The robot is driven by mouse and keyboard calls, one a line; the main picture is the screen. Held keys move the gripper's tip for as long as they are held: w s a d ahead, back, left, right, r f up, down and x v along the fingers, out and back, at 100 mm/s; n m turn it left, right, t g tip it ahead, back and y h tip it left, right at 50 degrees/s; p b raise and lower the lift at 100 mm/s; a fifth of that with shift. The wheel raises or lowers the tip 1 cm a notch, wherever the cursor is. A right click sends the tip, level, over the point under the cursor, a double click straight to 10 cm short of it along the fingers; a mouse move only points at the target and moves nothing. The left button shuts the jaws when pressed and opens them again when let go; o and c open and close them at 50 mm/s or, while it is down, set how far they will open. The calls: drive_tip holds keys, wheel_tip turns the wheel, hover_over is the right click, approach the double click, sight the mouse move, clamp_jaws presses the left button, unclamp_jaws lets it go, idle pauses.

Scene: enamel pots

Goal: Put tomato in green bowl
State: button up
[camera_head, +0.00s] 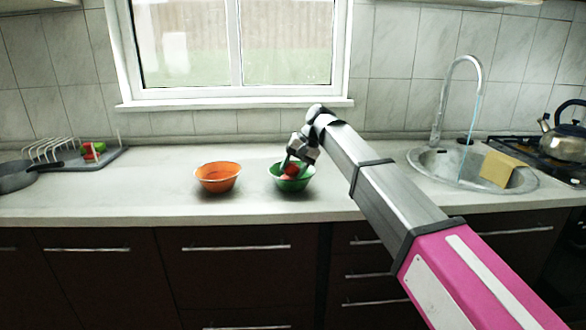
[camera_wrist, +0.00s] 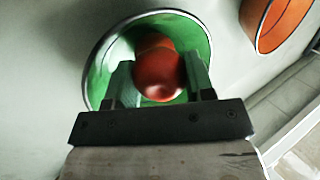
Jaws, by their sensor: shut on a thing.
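The green bowl (camera_head: 300,182) stands on the counter below the window, just right of the orange bowl. The red tomato (camera_head: 291,170) shows at the bowl's mouth in the head view. In the wrist view the tomato (camera_wrist: 159,76) sits between the two fingers of my gripper (camera_wrist: 158,82), with the green bowl (camera_wrist: 98,72) behind and around it. My gripper (camera_head: 289,167) is shut on the tomato and points down into the bowl. Whether the tomato touches the bowl's bottom cannot be told.
The orange bowl (camera_head: 218,177) stands close to the left. A drying tray (camera_head: 95,160) with red and green items and a dark pan (camera_head: 20,176) are at the far left. A sink (camera_head: 470,168) with a tap and a kettle (camera_head: 564,136) are at the right.

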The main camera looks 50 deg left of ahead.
drive_tip(key=shift+f, duration=0.4)
drive_tip(key=o, duration=0.9)
drive_tip(key=v, duration=1.2)
drive_tip(key=shift+r, duration=0.45)
